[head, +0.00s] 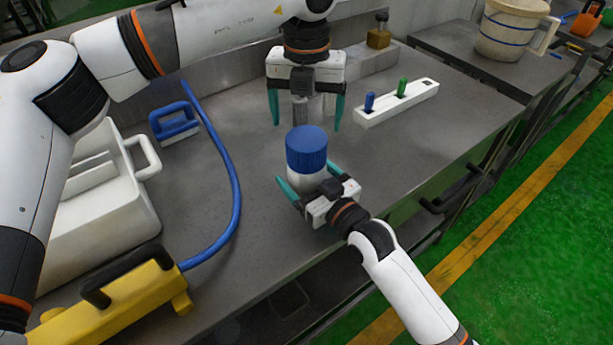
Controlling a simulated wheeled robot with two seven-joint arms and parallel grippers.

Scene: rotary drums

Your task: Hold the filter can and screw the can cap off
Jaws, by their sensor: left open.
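The filter can (305,180) is a white cylinder standing upright near the middle of the bench in the head view. Its ribbed blue cap (306,148) sits on top. My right gripper (305,172) reaches in from the lower right, with one teal finger on each side of the can's white body, and looks shut on it. The can hides part of these fingers. My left gripper (306,117) points down behind the cap, with its teal fingers spread wide. It is open, and the cap is not between its fingers.
A white block (424,96) with blue and green pegs lies at right. A white caddy (110,215), blue-handled tool (175,122), blue hose (236,190) and yellow tool (120,300) occupy the left. A beige bucket (505,30) stands at the back right. Bench right of the can is clear.

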